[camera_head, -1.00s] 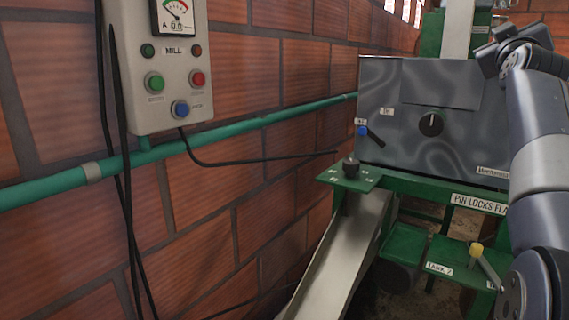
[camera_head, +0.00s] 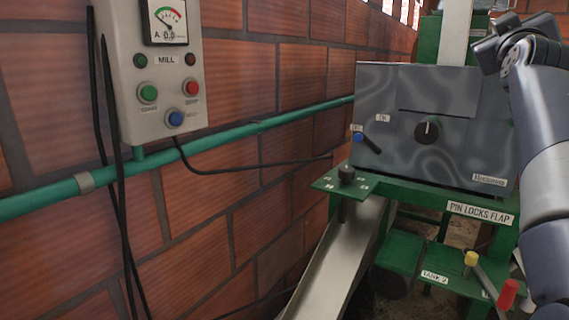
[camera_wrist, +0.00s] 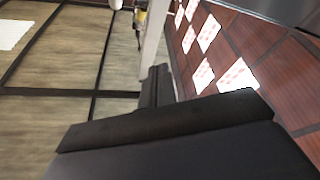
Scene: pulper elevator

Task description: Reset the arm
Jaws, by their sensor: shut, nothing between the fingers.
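My arm stands along the right edge in the head view, bent at the top. Its dark upper end, with my gripper (camera_head: 486,54), points left beside the top right corner of the grey metal machine box. The fingers are too small to make out there. In the wrist view, my gripper (camera_wrist: 155,88) shows as dark finger parts, closed together with nothing held. The wrist view looks out over a tiled floor and a brick wall with bright patches, away from the machine controls.
The grey machine box (camera_head: 397,104) has a black knob (camera_head: 428,130) and a blue-tipped lever (camera_head: 366,140). A metal chute (camera_head: 335,262) slopes below it. Yellow (camera_head: 471,258) and red (camera_head: 508,294) handles stand low near my arm. The MILL control box (camera_head: 164,90) hangs on the left brick wall.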

